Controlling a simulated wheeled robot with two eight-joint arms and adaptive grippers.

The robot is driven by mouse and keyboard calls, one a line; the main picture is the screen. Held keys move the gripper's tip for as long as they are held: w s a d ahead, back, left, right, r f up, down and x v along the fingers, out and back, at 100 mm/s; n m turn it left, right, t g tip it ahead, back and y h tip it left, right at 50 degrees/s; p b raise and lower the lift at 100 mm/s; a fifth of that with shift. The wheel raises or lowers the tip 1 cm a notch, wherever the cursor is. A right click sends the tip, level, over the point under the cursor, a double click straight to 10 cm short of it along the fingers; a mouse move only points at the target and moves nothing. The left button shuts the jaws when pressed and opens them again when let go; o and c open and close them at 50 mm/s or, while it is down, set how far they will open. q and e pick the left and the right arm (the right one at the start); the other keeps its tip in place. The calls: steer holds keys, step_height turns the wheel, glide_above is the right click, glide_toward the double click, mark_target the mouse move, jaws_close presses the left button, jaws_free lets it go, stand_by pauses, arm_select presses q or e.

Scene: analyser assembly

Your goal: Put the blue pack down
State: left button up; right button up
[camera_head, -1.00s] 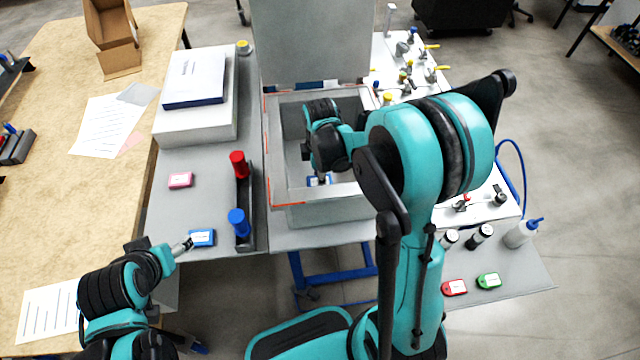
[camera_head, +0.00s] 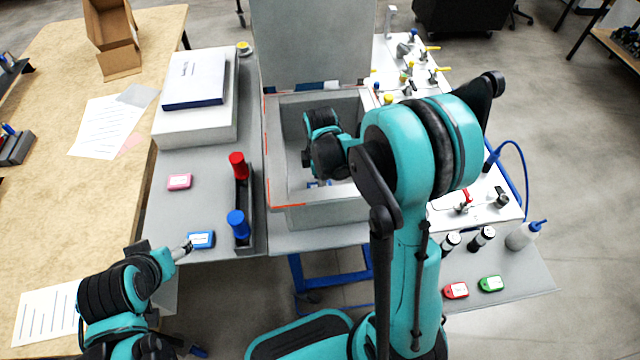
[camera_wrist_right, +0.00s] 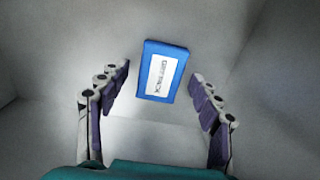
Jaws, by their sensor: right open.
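A blue pack with a white label (camera_wrist_right: 161,72) lies on the pale floor inside the grey box, in the right wrist view. My right gripper (camera_wrist_right: 161,75) is open, one finger to each side of this pack, with gaps between. In the head view my right gripper reaches down into the open box (camera_head: 330,216), and the arm hides most of the pack. Another blue pack (camera_head: 201,239) lies on the grey table at the left. My left gripper (camera_head: 186,247) is beside its left edge; its finger opening is too small to tell.
The box walls stand close around my right gripper, and its raised lid (camera_head: 313,40) is behind. A rack with a red-capped (camera_head: 238,165) and a blue-capped piece (camera_head: 238,223) stands left of the box. A pink pack (camera_head: 179,182) lies farther left.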

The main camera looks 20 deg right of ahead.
step_height(320, 180, up, 11)
steer(key=p, duration=0.4)
steer(key=s+a+r+m+t, duration=0.1)
steer(key=s+r+m+t, duration=0.1)
steer(key=s+m, duration=0.2)
steer(key=s+a+r+m+t, duration=0.1)
steer(key=s+r+m+t, duration=0.1)
steer(key=s+r+m, duration=0.1)
steer(key=s+a+r+m+t, duration=0.1)
steer(key=s+r+m+t, duration=0.1)
steer(key=s+m, duration=0.3)
steer(key=shift+s+a+r+m+t, duration=0.2)
steer(key=shift+r+m, duration=0.2)
steer(key=shift+m, duration=0.15)
steer(key=shift+s+a+r+m+t, duration=0.1)
steer(key=shift+r+m+t, duration=0.1)
steer(key=shift+r+m, duration=0.25)
steer(key=shift+s+f+m, duration=0.1)
steer(key=shift+f+m, duration=0.05)
steer(key=shift+m, duration=0.45)
step_height(320, 180, down, 2)
steer(key=b, duration=0.2)
steer(key=shift+f+b, duration=0.2)
steer(key=shift+b, duration=0.1)
steer(key=shift+r, duration=0.25)
